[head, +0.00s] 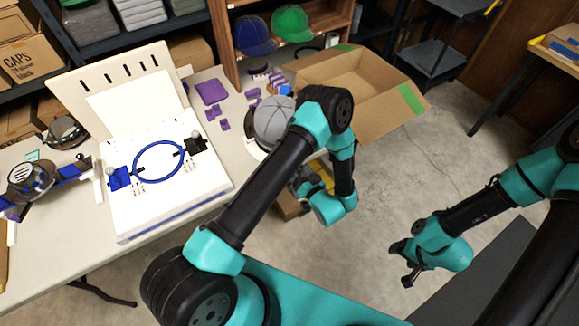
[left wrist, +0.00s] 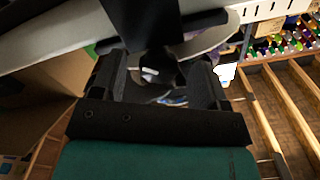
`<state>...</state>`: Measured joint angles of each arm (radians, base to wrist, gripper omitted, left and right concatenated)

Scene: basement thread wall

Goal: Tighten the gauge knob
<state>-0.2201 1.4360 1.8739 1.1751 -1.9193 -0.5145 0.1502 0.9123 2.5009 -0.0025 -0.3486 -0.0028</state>
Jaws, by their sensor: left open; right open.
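My left gripper (left wrist: 157,78) is open in the left wrist view. Its two dark fingers stand on either side of a small shiny metal knob-like part (left wrist: 150,74), below a black strap or bracket (left wrist: 148,25). I cannot tell whether this part is the gauge knob or whether the fingers touch it. In the head view the left arm bends down beside a grey cap (head: 272,122) on a stand, and its fingers are largely hidden. My right gripper (head: 404,266) is open and empty over the floor at the right.
A white table holds a white board fixture (head: 207,180) with a blue hoop (head: 137,170). Purple pieces (head: 211,91) lie behind it. An open cardboard box (head: 400,119) stands behind the left arm. Shelves line the back. The floor around the right gripper is clear.

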